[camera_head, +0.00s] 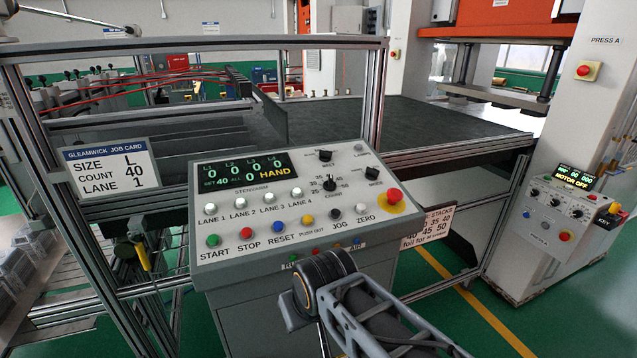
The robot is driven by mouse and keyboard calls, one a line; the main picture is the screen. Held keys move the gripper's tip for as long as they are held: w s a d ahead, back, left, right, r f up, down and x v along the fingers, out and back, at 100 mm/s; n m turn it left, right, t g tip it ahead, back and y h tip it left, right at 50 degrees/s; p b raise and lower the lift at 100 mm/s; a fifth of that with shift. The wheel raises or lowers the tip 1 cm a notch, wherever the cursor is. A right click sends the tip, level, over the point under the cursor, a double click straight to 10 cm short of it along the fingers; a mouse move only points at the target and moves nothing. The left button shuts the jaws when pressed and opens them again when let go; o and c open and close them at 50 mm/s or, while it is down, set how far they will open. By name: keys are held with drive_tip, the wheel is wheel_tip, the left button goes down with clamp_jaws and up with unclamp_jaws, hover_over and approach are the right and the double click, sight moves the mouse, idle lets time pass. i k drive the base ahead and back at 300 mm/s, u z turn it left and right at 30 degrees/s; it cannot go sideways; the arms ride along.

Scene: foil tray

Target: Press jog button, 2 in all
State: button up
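The black jog button (336,214) sits in the lower row of the sloped grey control panel (225,252), above its JOG label. The yellow push-out button (308,220) is to its left and the white zero button (361,208) to its right. The panel display (246,171) shows zeros for the lanes, SET 40, ALL 0 and HAND. My arm comes in from the lower right and ends in view at a dark joint below the panel's front edge, apart from the buttons. I cannot make out my gripper's fingers.
Green start (213,240), red stop (242,236) and blue reset (276,227) buttons share the row. A red emergency stop (394,195) stands right of zero. Knobs and white lane buttons are above. A metal frame post (373,105) rises behind the panel; the job card (110,170) hangs left.

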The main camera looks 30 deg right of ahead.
sight(336, 213)
drive_tip(key=z, duration=2.45)
drive_tip(key=k, duration=1.7)
drive_tip(key=u, duration=1.2)
